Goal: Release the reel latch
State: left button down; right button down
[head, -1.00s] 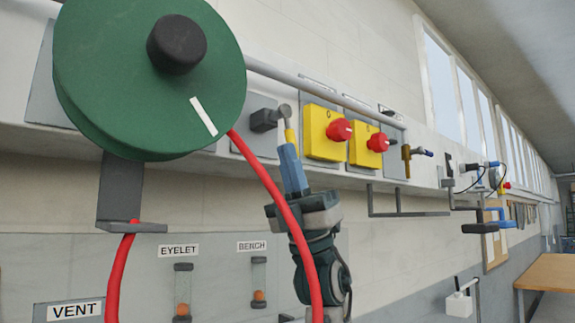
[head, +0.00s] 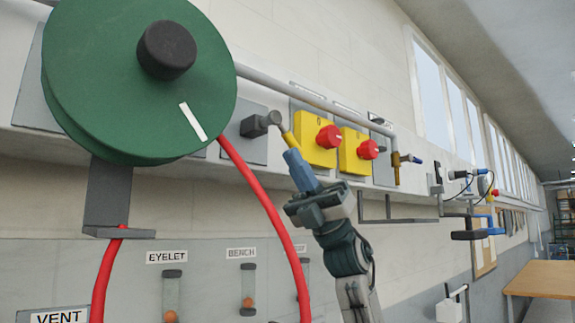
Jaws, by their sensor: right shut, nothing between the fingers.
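The green reel (head: 85,70) with a black hub knob and a white stripe fills the upper left of the head view. Right of it, a small lever (head: 280,127) with a yellow end hangs from a dark pivot block on a grey wall plate; it looks like the reel latch. The lever slants down to the right. My right gripper (head: 290,153) is shut and empty, its blue fingers pointing up at the yellow end. They seem to touch it, but I cannot be sure. My left gripper is out of view.
A red hose (head: 262,195) runs from the reel, down past the left of my right gripper. Yellow boxes with red knobs (head: 329,136) sit just right of the lever. A pipe (head: 300,88) runs above. Labelled gauges (head: 172,295) are below left.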

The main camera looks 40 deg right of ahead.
jog(key=shift+d+r+h+p, duration=0.65)
jog(key=shift+r+h, duration=0.1)
jog(key=shift+h, duration=0.25)
jog(key=shift+w+d+r, duration=0.1)
jog(key=shift+d+r, duration=0.05)
jog(key=shift+d, duration=0.05)
jog(key=shift+w+d+r+p, duration=0.1)
jog(key=shift+d+r+p, duration=0.45)
jog(key=shift+r+p, duration=0.25)
jog(key=shift+d+r+p, duration=0.55)
jog(key=shift+r+p, duration=0.1)
jog(key=shift+r, duration=0.25)
notch_tip(320, 180, down, 5)
jog(key=b, duration=0.4)
jog(key=d+f+b, duration=0.2)
jog(key=d+b, duration=0.1)
jog(key=d, duration=0.6)
jog(key=shift+s+d+n+h, duration=0.25)
jog(key=shift+s+n+h, duration=0.05)
jog(key=shift+s, duration=0.05)
jog(key=shift+f, duration=0.1)
